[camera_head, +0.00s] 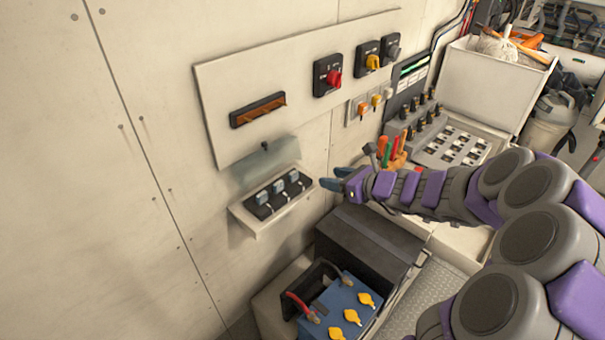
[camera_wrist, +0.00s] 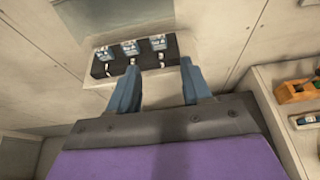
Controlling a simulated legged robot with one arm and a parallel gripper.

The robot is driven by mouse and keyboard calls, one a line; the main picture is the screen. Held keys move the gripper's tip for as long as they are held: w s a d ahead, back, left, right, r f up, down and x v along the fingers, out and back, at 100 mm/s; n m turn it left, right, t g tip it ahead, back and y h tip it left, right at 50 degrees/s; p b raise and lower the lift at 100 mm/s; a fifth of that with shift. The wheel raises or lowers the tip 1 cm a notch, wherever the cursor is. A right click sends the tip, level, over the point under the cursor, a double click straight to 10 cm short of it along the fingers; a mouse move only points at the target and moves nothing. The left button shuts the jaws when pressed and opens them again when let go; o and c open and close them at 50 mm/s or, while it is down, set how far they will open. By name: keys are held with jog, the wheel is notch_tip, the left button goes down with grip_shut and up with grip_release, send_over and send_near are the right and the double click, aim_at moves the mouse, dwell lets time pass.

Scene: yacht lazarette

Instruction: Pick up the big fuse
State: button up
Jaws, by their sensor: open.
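Three blue-grey fuses sit in a row in a black holder (camera_head: 266,210) on a small white wall shelf (camera_head: 247,223). They are the left fuse (camera_head: 262,196), the middle fuse (camera_head: 278,186) and the right fuse (camera_head: 293,175). I cannot tell by size which is the big one. My gripper (camera_head: 333,177) is open and empty, just right of the shelf. In the wrist view my gripper (camera_wrist: 159,66) points at the holder's right part, with the right fuse (camera_wrist: 158,42) ahead between its fingers. The middle fuse (camera_wrist: 131,47) lies near the left fingertip. No finger visibly grips a fuse.
A raised clear cover (camera_head: 265,155) hangs above the fuses. The wall panel (camera_head: 225,95) carries a red switch (camera_head: 333,78) and other switches. Below are a dark box (camera_head: 368,245) and a blue battery (camera_head: 345,305) with yellow caps. A tool holder (camera_head: 395,160) stands behind my gripper.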

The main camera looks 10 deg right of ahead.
aim_at(296, 173)
jog(key=b+x, duration=0.1)
jog(key=x, duration=0.4)
jog(key=b+x, duration=0.1)
jog(key=x, duration=0.5)
jog(key=shift+a+f, duration=0.2)
jog(key=shift+a, duration=0.2)
jog(key=x, duration=0.2)
jog(key=b+x, duration=0.1)
jog(key=x, duration=0.1)
jog(key=shift+s+d+f, duration=0.1)
jog(key=shift+d+f, duration=0.05)
jog(key=shift+f, duration=0.25)
jog(key=shift+w+a+b, duration=0.3)
jog(key=shift+a, duration=0.1)
jog(key=shift+d, duration=0.1)
jog(key=c, duration=0.7)
